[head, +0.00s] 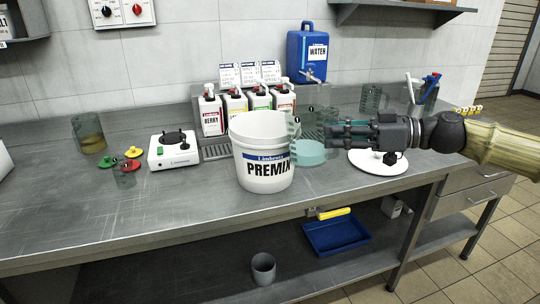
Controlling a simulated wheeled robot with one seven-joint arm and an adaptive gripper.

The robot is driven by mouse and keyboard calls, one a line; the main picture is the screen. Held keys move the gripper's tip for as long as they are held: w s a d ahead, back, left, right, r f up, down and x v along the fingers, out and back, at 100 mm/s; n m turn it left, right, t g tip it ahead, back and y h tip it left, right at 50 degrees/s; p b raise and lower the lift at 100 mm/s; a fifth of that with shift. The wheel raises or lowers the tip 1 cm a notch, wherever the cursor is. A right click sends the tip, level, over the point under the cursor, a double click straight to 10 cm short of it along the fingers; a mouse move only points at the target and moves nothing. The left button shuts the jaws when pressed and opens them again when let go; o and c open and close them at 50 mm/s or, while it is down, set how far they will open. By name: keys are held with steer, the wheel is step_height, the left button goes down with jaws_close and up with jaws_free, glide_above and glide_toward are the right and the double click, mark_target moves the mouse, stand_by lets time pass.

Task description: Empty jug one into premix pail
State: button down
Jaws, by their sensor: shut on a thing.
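The premix pail (262,170), white, open-topped and labelled PREMIX, stands upright on the steel bench in the middle of the head view. My gripper (336,132) comes in level from the right and is shut on a clear jug (311,122), which I take to be jug one. The jug is close beside the pail's right rim and looks roughly upright. A small dark mark shows near its top. I cannot tell how much it holds, or whether it touches the pail. The inside bottom of the pail is hidden.
A teal disc (308,154) and a white round plate (378,164) lie under my gripper. Syrup bottles (212,112) and a blue water container (306,52) stand behind. A white mixer base (173,150) and a jug of amber liquid (88,136) stand left. The front-left bench is clear.

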mark_target(323, 117)
steer(key=shift+w+a+r+p, duration=0.15)
steer(key=shift+r+p, duration=0.05)
steer(key=shift+p, duration=1.65)
steer(key=shift+w+a+r+m+g+h+p, duration=0.3)
steer(key=shift+h+p, duration=0.25)
steer(key=shift+p, duration=1.85)
steer(key=shift+w+a+r+m+g+h+p, duration=0.15)
steer(key=shift+w+a+m+h+p, duration=0.3)
steer(key=shift+p, duration=1.95)
steer(key=shift+w+a+r+m+g+h+p, duration=0.15)
steer(key=shift+w+a+r+g+h+p, duration=0.2)
steer(key=shift+p, duration=1.45)
steer(key=shift+w+a+r+m+g+h+p, duration=0.15)
steer(key=shift+r+h+p, duration=0.25)
steer(key=shift+p, duration=1.4)
